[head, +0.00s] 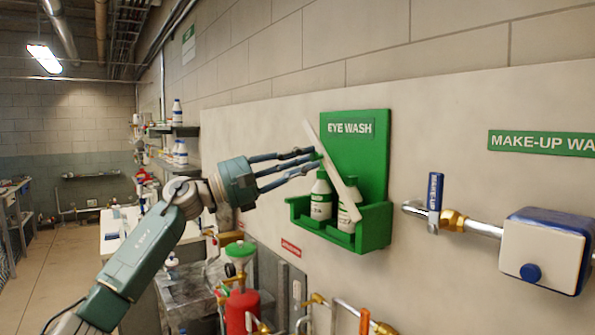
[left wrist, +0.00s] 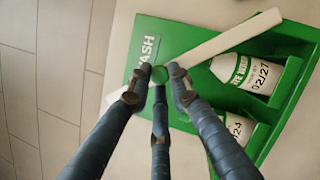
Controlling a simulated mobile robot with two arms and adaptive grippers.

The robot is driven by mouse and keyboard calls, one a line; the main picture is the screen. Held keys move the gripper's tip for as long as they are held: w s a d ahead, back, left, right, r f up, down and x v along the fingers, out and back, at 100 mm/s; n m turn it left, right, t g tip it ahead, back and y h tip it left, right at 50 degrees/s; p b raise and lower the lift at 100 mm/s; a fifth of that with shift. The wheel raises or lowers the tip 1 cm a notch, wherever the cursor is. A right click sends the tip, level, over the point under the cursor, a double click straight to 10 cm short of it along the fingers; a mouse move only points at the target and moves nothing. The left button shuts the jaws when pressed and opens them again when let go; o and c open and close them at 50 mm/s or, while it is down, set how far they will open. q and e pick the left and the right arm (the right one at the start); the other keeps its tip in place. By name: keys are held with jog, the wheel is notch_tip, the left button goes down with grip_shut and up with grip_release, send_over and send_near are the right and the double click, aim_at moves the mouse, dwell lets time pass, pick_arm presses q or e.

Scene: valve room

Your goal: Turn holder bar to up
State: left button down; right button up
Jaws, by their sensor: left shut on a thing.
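The holder bar (head: 333,170) is a flat cream strip in front of the green eye wash holder (head: 372,127). In the left wrist view the bar (left wrist: 228,39) runs up to the right from my fingertips. My left gripper (head: 315,156) is shut on a small green knob (left wrist: 176,71) at the bar. The fingers hide part of the knob and of the bar. My right gripper is not in view.
A make-up water pipe with a blue-tagged handle (head: 435,192) and a white box (head: 546,250) are on the wall at right. A red vessel (head: 243,307) and pipes stand below the holder. Shelves (head: 174,130) are at the left; the floor (head: 62,262) beyond is clear.

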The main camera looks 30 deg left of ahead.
pick_arm(q)
jog(key=s+d+r+m+g+p, duration=0.2)
jog(key=s+d+r+m+g, duration=0.1)
jog(key=d+m, duration=0.5)
jog(key=shift+s+d+r, duration=0.25)
jog(key=shift+d+r, duration=0.05)
jog(key=shift+r, duration=0.6)
jog(key=c, duration=1.6)
grip_release()
jog(key=v, duration=1.2)
jog(key=shift+r, duration=0.15)
